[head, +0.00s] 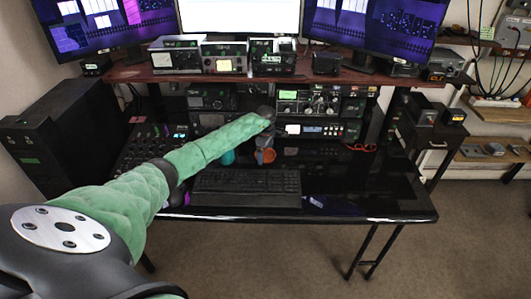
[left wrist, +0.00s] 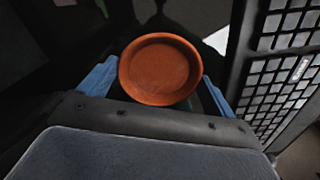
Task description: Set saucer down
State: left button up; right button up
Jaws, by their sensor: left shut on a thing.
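An orange-brown saucer (left wrist: 160,70) sits between the blue fingers of my left gripper (left wrist: 157,85) in the left wrist view, with a finger against each side. The gripper is shut on it. In the head view my green-sleeved left arm reaches to the middle of the black desk (head: 385,195). There the saucer (head: 266,156) shows as a small orange patch behind the keyboard, beside the gripper (head: 250,157). Whether it touches the desk I cannot tell. My right gripper is not in view.
A black keyboard (head: 246,187) lies in front of the saucer and also fills the right side of the left wrist view (left wrist: 285,60). A mixer (head: 152,146) stands to the left and radio gear (head: 310,130) behind. The desk's right side is mostly clear.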

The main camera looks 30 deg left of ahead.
aim_at(266, 156)
pick_arm(q)
jog(key=o, duration=0.9)
jog(key=shift+o, duration=0.2)
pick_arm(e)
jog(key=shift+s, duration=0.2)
pick_arm(q)
jog(key=shift+r, duration=0.1)
jog(key=shift+r, duration=0.75)
notch_tip(266, 156, up, 11)
jog(key=b, duration=0.3)
jog(key=shift+f+b, duration=0.2)
jog(key=shift+b, duration=0.1)
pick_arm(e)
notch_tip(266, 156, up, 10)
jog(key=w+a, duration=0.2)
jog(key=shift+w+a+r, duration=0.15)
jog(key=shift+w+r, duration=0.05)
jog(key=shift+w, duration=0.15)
pick_arm(q)
jog(key=shift+d+f, duration=0.1)
